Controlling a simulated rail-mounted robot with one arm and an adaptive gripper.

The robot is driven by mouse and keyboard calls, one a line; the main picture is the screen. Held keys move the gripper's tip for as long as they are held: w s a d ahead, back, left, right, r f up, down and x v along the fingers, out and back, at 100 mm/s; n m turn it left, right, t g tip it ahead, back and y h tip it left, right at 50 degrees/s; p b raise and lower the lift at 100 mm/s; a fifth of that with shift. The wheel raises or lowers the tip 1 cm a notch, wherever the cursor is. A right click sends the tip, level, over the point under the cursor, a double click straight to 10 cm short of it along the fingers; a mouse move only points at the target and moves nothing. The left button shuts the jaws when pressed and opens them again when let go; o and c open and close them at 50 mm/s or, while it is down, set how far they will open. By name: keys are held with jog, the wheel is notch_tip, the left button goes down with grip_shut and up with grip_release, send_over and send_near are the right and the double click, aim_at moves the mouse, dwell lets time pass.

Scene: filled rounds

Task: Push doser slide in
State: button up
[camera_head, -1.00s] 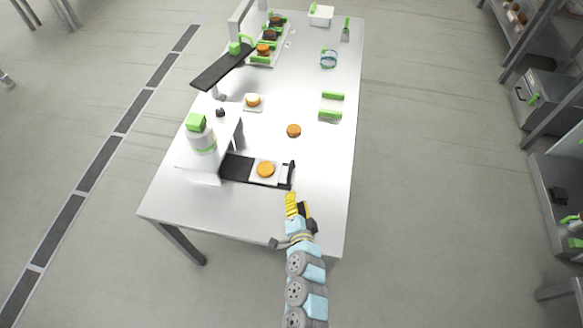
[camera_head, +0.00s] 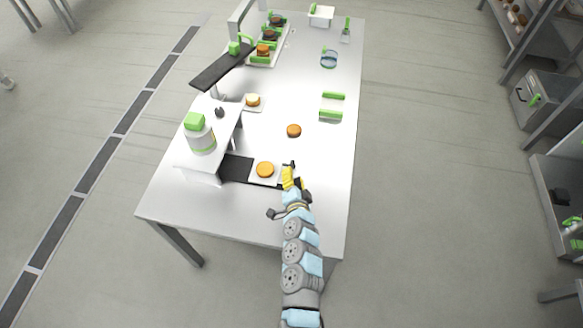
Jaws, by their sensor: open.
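The doser (camera_head: 201,138) is a white stand with a green-topped canister at the left of the table. Its dark slide (camera_head: 237,169) sticks out to the right from under the stand. A white plate (camera_head: 256,181) with an orange-brown round (camera_head: 265,170) lies on the slide. My gripper (camera_head: 289,176), with yellow fingers, is at the slide's right end, by its dark handle (camera_head: 292,165). It hides part of that end. I cannot tell whether the fingers touch it. The gripper holds nothing that I can see.
Another orange-brown round (camera_head: 294,130) lies mid-table. A pale-topped round (camera_head: 252,100) sits on a small plate. Two green bars (camera_head: 331,115) lie to the right, and a glass ring-shaped dish (camera_head: 329,59) stands farther back. The table's front right is clear.

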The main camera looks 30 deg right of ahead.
aim_at(292, 166)
jog(key=x, duration=0.3)
jog(key=shift+w+f+b, duration=0.1)
jog(key=shift+w+b, duration=0.05)
jog(key=shift+b, duration=0.25)
jog(key=shift+w+d, duration=0.3)
jog(key=shift+w, duration=0.25)
grip_shut()
jog(key=shift+f, duration=0.1)
